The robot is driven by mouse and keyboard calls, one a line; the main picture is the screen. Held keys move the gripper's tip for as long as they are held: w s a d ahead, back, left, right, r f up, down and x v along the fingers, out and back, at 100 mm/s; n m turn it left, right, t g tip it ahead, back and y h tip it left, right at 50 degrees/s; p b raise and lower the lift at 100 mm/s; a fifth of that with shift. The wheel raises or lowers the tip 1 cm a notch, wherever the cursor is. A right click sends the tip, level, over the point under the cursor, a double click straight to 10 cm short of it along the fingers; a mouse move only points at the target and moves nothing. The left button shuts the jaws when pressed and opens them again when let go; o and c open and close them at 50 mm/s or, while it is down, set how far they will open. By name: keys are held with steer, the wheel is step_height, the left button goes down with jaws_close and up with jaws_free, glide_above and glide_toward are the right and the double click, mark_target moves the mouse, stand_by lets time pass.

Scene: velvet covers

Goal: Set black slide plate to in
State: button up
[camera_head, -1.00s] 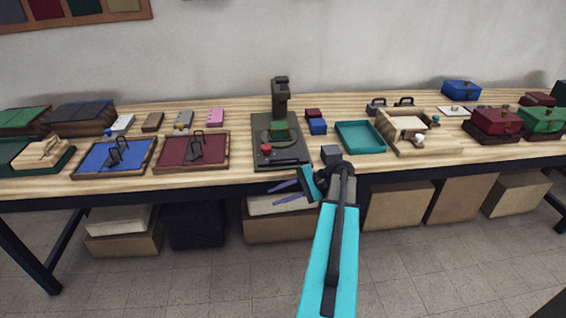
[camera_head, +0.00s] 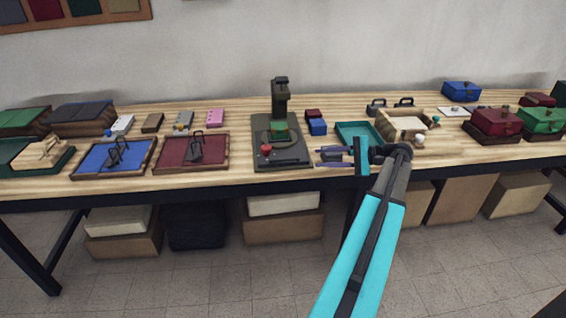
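My gripper (camera_head: 319,157) is right of the machine, near the table's front edge. Its two purple fingers point left toward the plate, spread apart with nothing between them. They look a little short of the machine's base, but depth is hard to judge.
A teal tray (camera_head: 357,127) is just behind my gripper, with a wooden box (camera_head: 388,127) to its right. Small red and blue blocks (camera_head: 317,126) stand right of the machine. A red tray (camera_head: 168,163) lies to its left. Bare wood shows between them.

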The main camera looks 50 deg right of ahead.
mark_target(290, 159)
steer(key=p+x, duration=0.1)
steer(key=x, duration=1.3)
steer(key=shift+s+f, duration=0.1)
steer(key=shift+f, duration=0.05)
jaws_close()
